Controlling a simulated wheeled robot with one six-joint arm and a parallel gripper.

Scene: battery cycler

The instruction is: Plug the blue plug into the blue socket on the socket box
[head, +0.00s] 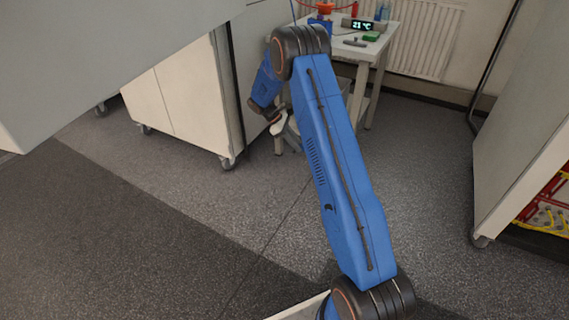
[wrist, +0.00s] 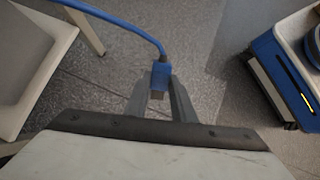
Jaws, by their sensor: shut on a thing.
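My gripper (wrist: 159,92) is shut on the blue plug (wrist: 160,74) in the wrist view. The plug sits between the fingertips, and its blue cable (wrist: 128,29) runs off to the upper left. The plug hangs over open floor, apart from any other thing. In the head view my gripper is at the end of my blue arm, low beside the white cabinet, mostly hidden, and the plug cannot be made out. I cannot make out the socket box or its blue socket in either view.
A white table (head: 342,47) at the back holds a clock display (head: 357,24), a green block (head: 371,36) and other small items. A white wheeled cabinet (head: 185,100) stands left of my arm, another unit (head: 515,150) at right. The grey floor (head: 440,150) between is clear.

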